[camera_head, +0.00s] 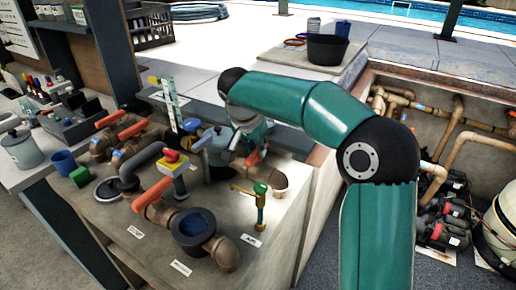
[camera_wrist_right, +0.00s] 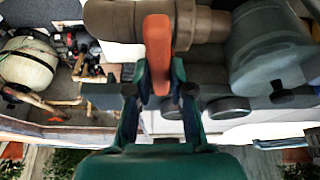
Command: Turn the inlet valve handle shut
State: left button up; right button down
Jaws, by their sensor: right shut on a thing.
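An orange lever handle (camera_wrist_right: 158,50) stands between the two fingers of my right gripper (camera_wrist_right: 159,82) in the right wrist view. The gripper is shut on it. In that view the lever lies crosswise to the brown pipe (camera_wrist_right: 112,20) behind it. In the head view the same handle (camera_head: 252,158) shows as a small orange piece below my right wrist, at the back right of the bench pipework. No readable label marks this handle as the inlet one. My left gripper is not in view.
Other orange-handled valves (camera_head: 153,192) stand to the left on the bench (camera_head: 135,215). A grey pot (camera_head: 216,150) is close beside my right wrist. A small brass tap (camera_head: 260,203) stands in front. Right of the bench is a pit with pipes (camera_head: 455,110) and pumps (camera_head: 443,205).

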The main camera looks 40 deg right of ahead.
jog(key=shift+w+a+m, duration=0.1)
jog(key=shift+m, duration=0.5)
jog(key=c, duration=1)
grip_release()
jog(key=shift+c, duration=0.2)
jog(key=shift+r, duration=0.1)
jog(key=v, duration=1.1)
jog(key=shift+w+a+r, duration=0.2)
jog(key=shift+a+r, duration=0.05)
jog(key=shift+r, duration=0.05)
